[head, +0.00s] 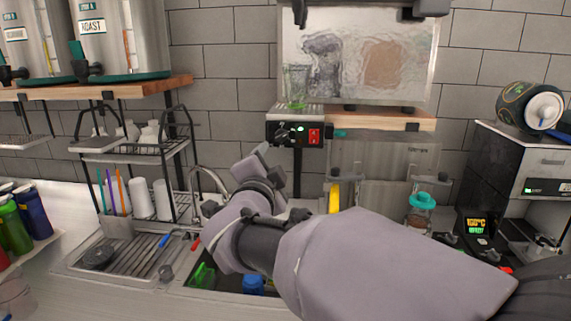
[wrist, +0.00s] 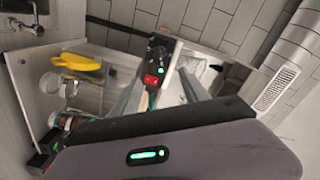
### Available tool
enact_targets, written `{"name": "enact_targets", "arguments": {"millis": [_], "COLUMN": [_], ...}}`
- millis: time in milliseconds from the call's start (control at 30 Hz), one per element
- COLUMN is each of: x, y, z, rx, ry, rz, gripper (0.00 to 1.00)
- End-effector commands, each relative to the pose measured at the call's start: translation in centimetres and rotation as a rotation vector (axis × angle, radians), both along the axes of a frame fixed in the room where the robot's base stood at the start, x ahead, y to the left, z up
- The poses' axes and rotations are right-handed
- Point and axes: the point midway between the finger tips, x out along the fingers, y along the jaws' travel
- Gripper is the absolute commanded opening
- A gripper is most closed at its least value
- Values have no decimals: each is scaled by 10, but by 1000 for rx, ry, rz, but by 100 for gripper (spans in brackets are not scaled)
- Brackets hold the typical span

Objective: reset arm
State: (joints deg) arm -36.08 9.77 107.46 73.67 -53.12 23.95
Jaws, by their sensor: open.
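My arm reaches in from the lower right in the head view, with my gripper (head: 262,160) raised above the sink area, in front of the wall shelf and below left of the control box. In the wrist view my gripper (wrist: 160,88) shows two grey fingers spread apart with nothing held between them. The cup sealer's dark control box (head: 295,131) has a red switch and a green light; it also shows in the wrist view (wrist: 155,70) beyond the fingers. A greenish clear cup (head: 295,88) stands on top of it. My gripper appears apart from both.
A dish rack with white cups (head: 141,198) stands at left beside the sink (head: 215,280). Dark and green bottles (head: 22,222) are at far left. A jar with a teal lid (head: 419,212) and a black-and-white machine (head: 520,165) stand at right. A wooden shelf (head: 380,121) hangs behind.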

Motion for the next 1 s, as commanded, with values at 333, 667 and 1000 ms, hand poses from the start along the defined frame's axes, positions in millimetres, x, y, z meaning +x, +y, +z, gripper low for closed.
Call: {"name": "enact_targets", "arguments": {"millis": [333,667,1000], "x": [-31,-255,-335], "y": [-37,-152,-185], "z": [-27,-235,-294], "rx": [-72,-423,-464], "ry": [101,738,975], "rz": [174,490,498], "gripper": [53,53,53]}}
